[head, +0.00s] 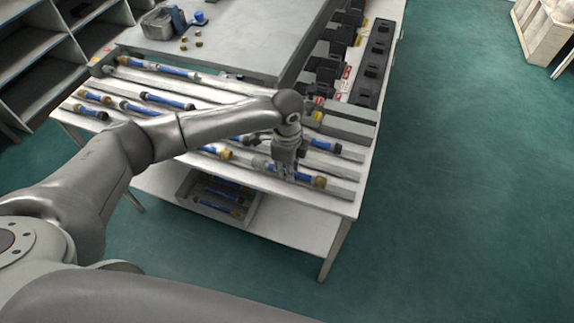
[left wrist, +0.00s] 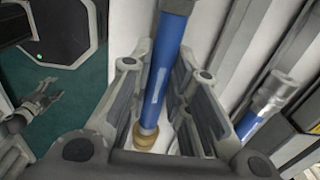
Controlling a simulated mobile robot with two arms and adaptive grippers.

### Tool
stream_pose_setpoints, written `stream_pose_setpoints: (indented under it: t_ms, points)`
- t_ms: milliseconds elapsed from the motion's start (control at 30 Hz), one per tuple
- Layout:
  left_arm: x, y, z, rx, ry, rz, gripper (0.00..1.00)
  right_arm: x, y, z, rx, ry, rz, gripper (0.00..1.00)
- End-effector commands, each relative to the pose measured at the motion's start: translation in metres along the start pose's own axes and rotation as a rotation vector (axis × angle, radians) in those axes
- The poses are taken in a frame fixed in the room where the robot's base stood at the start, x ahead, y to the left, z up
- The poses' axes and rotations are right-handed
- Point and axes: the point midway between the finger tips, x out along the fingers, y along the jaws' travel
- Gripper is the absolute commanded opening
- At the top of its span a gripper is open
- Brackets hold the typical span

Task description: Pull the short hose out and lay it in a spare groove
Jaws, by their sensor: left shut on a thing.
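My left gripper (head: 286,172) is over the front right part of the grooved table and is shut on a blue hose (head: 305,178). The hose has a brass end on its right, and my fingers hide its middle. In the left wrist view the blue hose (left wrist: 164,72) runs between the two fingers (left wrist: 160,85), with a grey fitting at the top and the brass end at the bottom. It lies along the front grooves; whether it is lifted clear of its groove I cannot tell. A gripper-like shape, likely my right gripper (left wrist: 38,103), shows small at the left of the wrist view.
Other blue hoses, such as one at the back left (head: 160,69) and one at mid-left (head: 167,101), lie in the grooves. A lower-shelf bin (head: 250,209) holds several hoses. A black-fitted panel (head: 372,62) stands at the back right. Bare groove shows near the table's right end.

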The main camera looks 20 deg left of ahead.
Motion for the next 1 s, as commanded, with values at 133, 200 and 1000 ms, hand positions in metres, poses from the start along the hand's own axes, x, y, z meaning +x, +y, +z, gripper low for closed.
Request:
stream_pose_setpoints:
  t_ms: [133, 200, 1000]
  points:
    - [0.002, -0.001, 0.0, 0.0, 0.001, -0.002, 0.0, 0.001, 0.0, 0.001, 0.0, -0.001, 0.0, 0.55]
    - [0.002, -0.001, 0.0, 0.0, 0.001, -0.002, 0.0, 0.001, 0.0, 0.001, 0.0, -0.002, 0.0, 0.55]
    - [-0.017, -0.001, -0.001, 0.001, 0.001, -0.003, 0.43, 0.001, -0.003, 0.0, -0.001, 0.0, -0.004, 0.55]
